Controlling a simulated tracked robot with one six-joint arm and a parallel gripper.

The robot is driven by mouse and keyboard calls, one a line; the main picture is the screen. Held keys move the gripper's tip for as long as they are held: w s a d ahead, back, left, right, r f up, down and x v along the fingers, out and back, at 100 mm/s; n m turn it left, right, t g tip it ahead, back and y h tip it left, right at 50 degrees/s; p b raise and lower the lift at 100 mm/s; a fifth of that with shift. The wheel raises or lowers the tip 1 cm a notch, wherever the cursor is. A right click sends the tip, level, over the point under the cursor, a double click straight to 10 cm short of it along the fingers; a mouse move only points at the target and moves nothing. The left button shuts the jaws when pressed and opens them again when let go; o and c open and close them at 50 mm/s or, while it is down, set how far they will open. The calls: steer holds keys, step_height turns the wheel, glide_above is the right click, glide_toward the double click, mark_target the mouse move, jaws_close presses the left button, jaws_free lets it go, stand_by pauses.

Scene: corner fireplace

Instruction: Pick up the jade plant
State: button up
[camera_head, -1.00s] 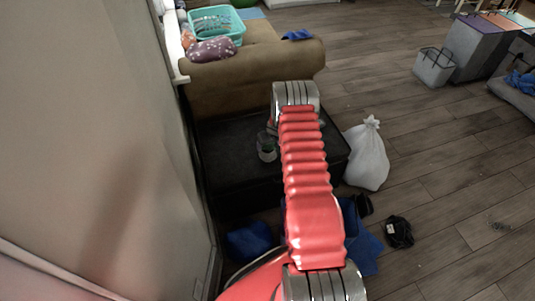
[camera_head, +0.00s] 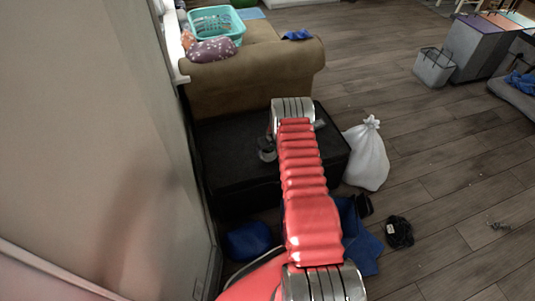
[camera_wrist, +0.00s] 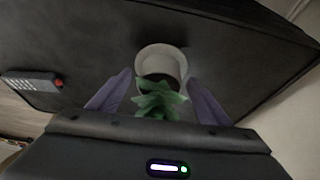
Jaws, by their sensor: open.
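The jade plant (camera_wrist: 158,100) shows in the wrist view as green leaves rising from a round white pot (camera_wrist: 162,62). The pot stands on a black surface. My gripper (camera_wrist: 159,74) is open, with one purple finger left of the plant and one right of it. The leaves lie between the fingers, and I see no clear contact. The lower leaves are cut off by the gripper body. In the head view my red arm reaches over the black ottoman (camera_head: 225,165) and hides much of its top. I cannot make out the plant there.
A grey remote (camera_wrist: 32,82) lies on the black surface at left. A wall (camera_head: 100,150) runs close along the left. A brown sofa (camera_head: 250,85) stands behind the ottoman. A white bag (camera_head: 367,158) stands at its right. The floor farther right is mostly clear.

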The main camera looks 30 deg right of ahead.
steer(key=shift+w+f, duration=0.1)
steer(key=shift+f, duration=0.1)
steer(key=shift+c, duration=0.4)
steer(key=c, duration=1.1)
steer(key=shift+r, duration=0.1)
steer(key=shift+r, duration=4.95)
